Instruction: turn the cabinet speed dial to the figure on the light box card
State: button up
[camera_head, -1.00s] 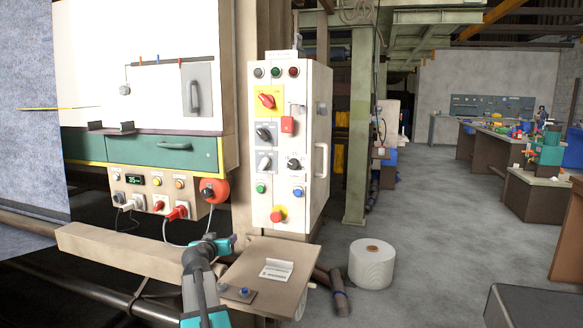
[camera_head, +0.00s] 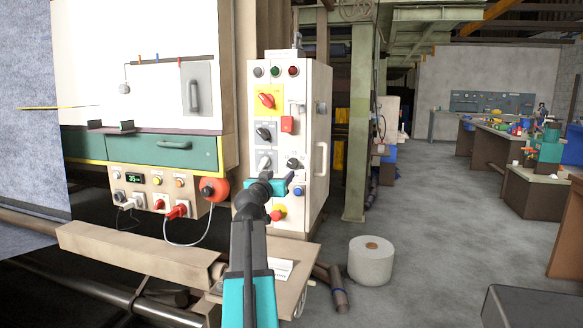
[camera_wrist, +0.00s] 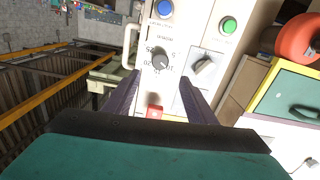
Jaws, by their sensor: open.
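The speed dial, a black knob (camera_head: 294,163), is on the front of the white cabinet (camera_head: 320,120). In the wrist view the dial (camera_wrist: 159,62) appears upside down, with small figures around it; I cannot read its setting for sure. My gripper (camera_head: 288,180) is just in front of the cabinet, below the dial in the head view. In the wrist view its two dark fingers (camera_wrist: 160,98) are apart and empty, short of the dial. A large white lit panel (camera_head: 130,60) is at the upper left; I cannot make out a card with a figure on it.
A grey switch (camera_wrist: 203,67) sits beside the dial, with a red piece (camera_wrist: 155,112) close by. A cabinet handle (camera_head: 321,160) sticks out on the right side. A small shelf (camera_head: 290,300) is below my arm. A white roll (camera_head: 371,262) stands on open floor at right.

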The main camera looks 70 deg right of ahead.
aim_at(292, 165)
jog(key=shift+w+d+p, duration=0.15)
jog(key=shift+d, duration=2.15)
jog(key=shift+w+d+p, duration=0.15)
jog(key=shift+d+p, duration=0.05)
jog(key=shift+d, duration=2.1)
jog(key=shift+w+d+p, duration=0.15)
jog(key=shift+d, duration=2.15)
jog(key=c, duration=1)
jog(key=shift+c, duration=0.2)
